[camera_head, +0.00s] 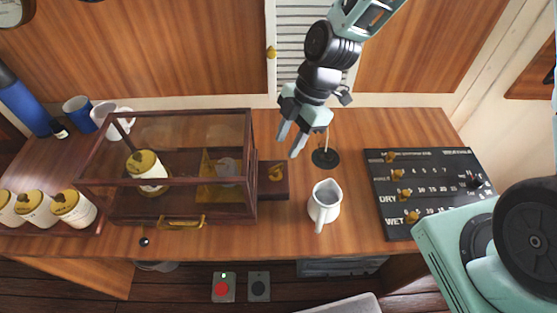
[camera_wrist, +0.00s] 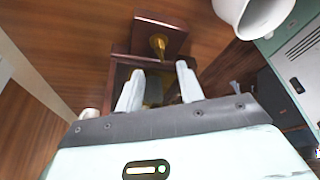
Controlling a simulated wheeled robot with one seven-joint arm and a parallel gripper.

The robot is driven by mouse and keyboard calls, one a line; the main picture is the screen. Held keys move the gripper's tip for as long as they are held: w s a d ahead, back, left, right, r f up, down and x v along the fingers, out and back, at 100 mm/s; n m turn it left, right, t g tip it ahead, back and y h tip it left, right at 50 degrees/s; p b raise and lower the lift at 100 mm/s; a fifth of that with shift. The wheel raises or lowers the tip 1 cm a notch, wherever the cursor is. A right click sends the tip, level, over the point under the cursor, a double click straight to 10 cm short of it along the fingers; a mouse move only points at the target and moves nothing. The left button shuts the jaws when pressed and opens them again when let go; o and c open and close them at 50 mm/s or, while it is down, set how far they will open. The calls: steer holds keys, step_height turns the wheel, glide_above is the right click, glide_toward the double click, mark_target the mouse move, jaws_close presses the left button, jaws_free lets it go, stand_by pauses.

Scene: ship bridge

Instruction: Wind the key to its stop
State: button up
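The brass key (camera_head: 277,172) stands on a small dark wooden block (camera_head: 276,194) fixed to the right end of a glazed wooden case (camera_head: 255,150). In the wrist view the key (camera_wrist: 158,44) shows beyond my fingertips, on the block (camera_wrist: 165,27), with the case behind the fingers. My gripper (camera_head: 291,139) is above the desk, up and to the right of the key in the head view. Its two pale fingers are apart with nothing between them, and they do not touch the key. They also show in the wrist view (camera_wrist: 160,84).
A white jug (camera_head: 325,203) stands right of the block, near a round black desk fitting (camera_head: 326,158). A black panel with brass knobs (camera_head: 425,190) lies further right. Mugs (camera_head: 110,120) stand behind the case. Labelled jars (camera_head: 72,208) stand at left. Bare desk separates block and jug.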

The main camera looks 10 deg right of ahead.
mark_target(277, 166)
steer(key=p+x, duration=0.1)
steer(key=x, duration=0.6)
steer(key=shift+a+f, duration=0.2)
steer(key=shift+f, duration=0.15)
jaws_close()
